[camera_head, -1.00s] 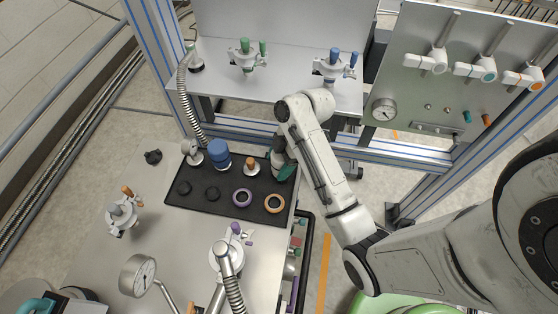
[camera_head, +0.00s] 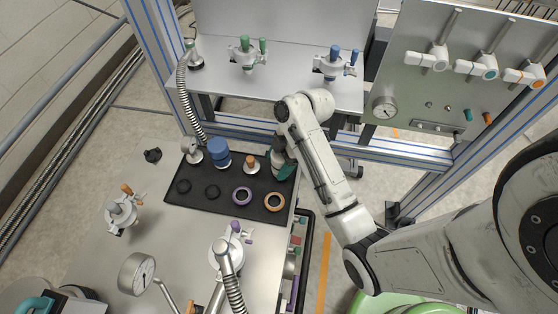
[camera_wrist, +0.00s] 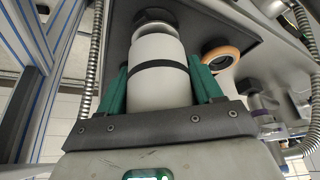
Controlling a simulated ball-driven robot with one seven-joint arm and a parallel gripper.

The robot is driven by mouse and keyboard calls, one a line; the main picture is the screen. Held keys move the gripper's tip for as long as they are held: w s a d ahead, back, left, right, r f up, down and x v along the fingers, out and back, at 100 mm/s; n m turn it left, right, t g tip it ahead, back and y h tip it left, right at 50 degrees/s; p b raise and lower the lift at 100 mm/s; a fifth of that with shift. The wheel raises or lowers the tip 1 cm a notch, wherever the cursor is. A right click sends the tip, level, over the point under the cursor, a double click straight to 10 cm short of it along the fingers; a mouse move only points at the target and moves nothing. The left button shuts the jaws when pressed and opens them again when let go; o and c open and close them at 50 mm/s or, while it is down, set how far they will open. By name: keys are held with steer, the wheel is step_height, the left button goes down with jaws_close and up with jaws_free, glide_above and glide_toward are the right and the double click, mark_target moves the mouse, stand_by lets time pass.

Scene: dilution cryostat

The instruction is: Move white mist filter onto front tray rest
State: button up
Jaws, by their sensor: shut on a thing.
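The white mist filter (camera_wrist: 158,75) is a white cylinder with a black band around it. My gripper (camera_wrist: 158,92) is shut on it, with a teal finger on each side. In the head view my gripper (camera_head: 284,168) is at the right rear end of the black tray (camera_head: 228,180), and only a sliver of the filter shows beside the fingers. The filter's far end meets a dark round part in the wrist view; whether it touches the tray is unclear. Which spot is the front tray rest is not marked.
On the tray are a blue canister (camera_head: 218,151), a small orange-topped piece (camera_head: 251,163), black rings (camera_head: 212,191), a purple ring (camera_head: 242,196) and an orange ring (camera_head: 274,202). A flexible metal hose (camera_head: 186,100) rises behind. A purple-handled valve (camera_head: 232,238) stands in front.

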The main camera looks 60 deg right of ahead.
steer(key=shift+f, duration=0.25)
steer(key=o, duration=1.3)
steer(key=shift+c, duration=0.2)
steer(key=p+v, duration=0.4)
steer(key=v, duration=0.5)
steer(key=shift+p, duration=0.4)
steer(key=shift+p+v, duration=0.6)
steer(key=shift+v, duration=0.25)
steer(key=shift+d, duration=0.1)
